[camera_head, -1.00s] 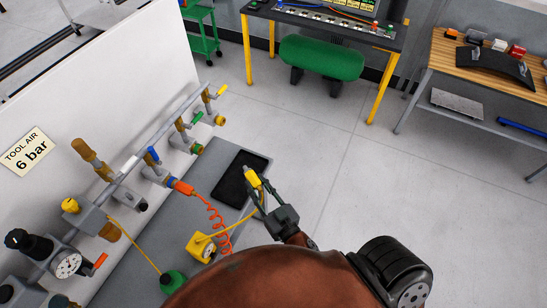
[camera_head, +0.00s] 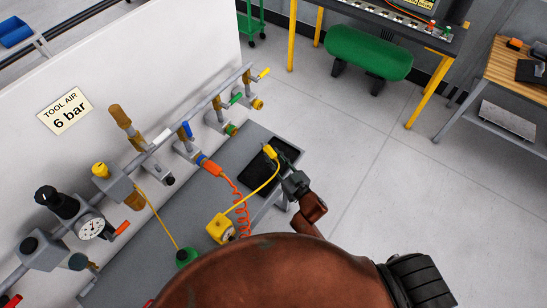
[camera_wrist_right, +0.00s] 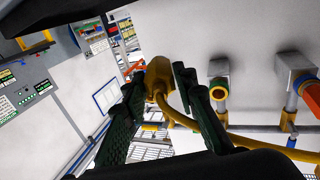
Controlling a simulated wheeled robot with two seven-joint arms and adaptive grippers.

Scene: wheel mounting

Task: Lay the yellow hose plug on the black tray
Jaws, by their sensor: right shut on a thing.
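The yellow hose plug (camera_head: 270,153) is held in my right gripper (camera_head: 275,162), with a yellow hose trailing from it. The wrist view shows the plug (camera_wrist_right: 157,78) between the two dark fingers of the right gripper (camera_wrist_right: 158,90). The black tray (camera_head: 257,170) lies on the grey bench below the pipe manifold. In the head view the plug and fingers overlap the tray; I cannot tell the height gap between them. The gripper and hose hide part of the tray. My left gripper is not in view.
An orange coiled hose (camera_head: 238,195) hangs left of the tray. A yellow box (camera_head: 220,228) sits on the grey bench (camera_head: 170,215). A manifold (camera_head: 165,137) with valves and a gauge (camera_head: 91,229) runs along the white wall. Floor at right is clear.

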